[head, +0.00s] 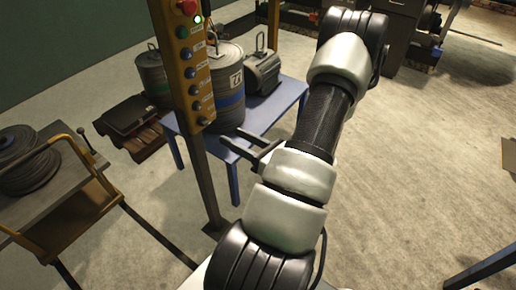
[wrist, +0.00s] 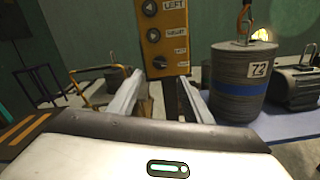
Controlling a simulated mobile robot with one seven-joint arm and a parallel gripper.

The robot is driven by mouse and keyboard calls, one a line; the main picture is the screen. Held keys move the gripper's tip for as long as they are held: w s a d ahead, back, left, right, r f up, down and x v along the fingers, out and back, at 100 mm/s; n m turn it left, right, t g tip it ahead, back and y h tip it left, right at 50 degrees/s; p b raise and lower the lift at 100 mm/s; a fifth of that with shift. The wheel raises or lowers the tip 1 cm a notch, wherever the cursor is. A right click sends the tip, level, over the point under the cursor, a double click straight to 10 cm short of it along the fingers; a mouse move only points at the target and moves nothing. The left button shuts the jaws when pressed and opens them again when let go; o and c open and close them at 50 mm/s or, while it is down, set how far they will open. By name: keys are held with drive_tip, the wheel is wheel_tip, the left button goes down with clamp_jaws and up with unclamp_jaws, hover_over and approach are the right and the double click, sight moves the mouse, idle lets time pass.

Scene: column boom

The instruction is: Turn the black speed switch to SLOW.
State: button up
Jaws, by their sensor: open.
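The yellow control panel (head: 192,62) stands on a brown post, with a red button at its top and several labelled buttons below. The lowest control, a dark knob (head: 203,121), looks like the speed switch. It also shows in the wrist view (wrist: 159,62), with a small label to its right that is too blurred to read, so I cannot tell its setting. My gripper (head: 231,136) is open and empty, to the right of the post and a little below the panel in the head view. In the wrist view its fingertips (wrist: 160,76) frame the panel's lower end, apart from the knob.
A cart (head: 62,190) with a cable coil (head: 28,160) stands at the left. The floor at right is mostly clear.

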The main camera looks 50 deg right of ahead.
drive_tip(key=s, duration=0.8)
drive_tip(key=shift+d, duration=0.3)
